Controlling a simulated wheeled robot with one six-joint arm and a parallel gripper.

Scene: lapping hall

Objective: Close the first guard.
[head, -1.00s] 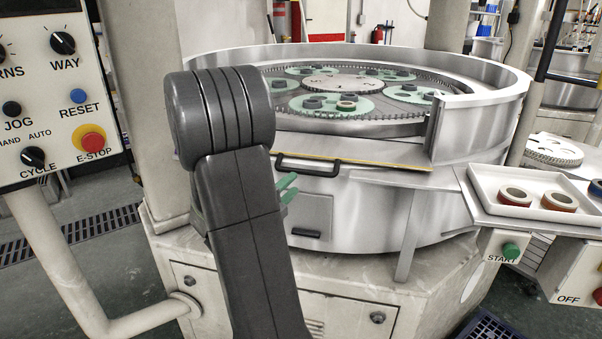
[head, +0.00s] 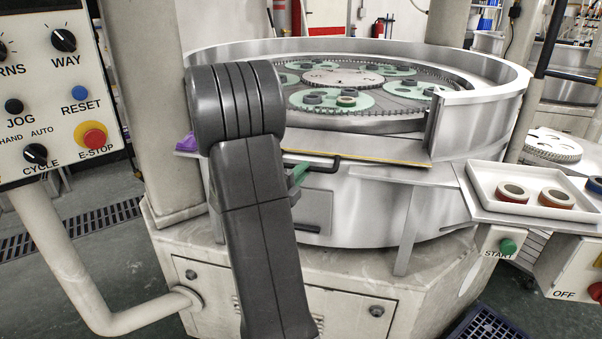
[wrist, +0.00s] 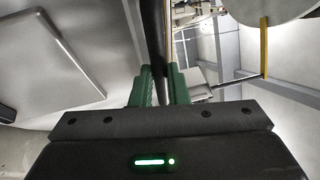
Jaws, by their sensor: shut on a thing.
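The first guard (head: 375,155) is a flat metal panel with a yellow edge, at the front opening of the round steel machine rim. It lies folded outward, nearly level, so the opening above it is uncovered. Its black bar handle (head: 325,169) runs along its outer edge, partly hidden by my arm. My gripper (head: 298,174) is at the handle, its green fingers partly hidden behind my arm. In the wrist view, the fingers of my gripper (wrist: 162,88) are shut on the black handle bar (wrist: 155,35), which runs between them.
Inside the rim is a lapping plate with green carriers (head: 310,103). A white tray (head: 478,185) with copper-coloured rings stands at the right, above a START button (head: 507,246). A control panel (head: 50,100) with an E-STOP stands at the left. A purple object (head: 186,143) sits left of my arm.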

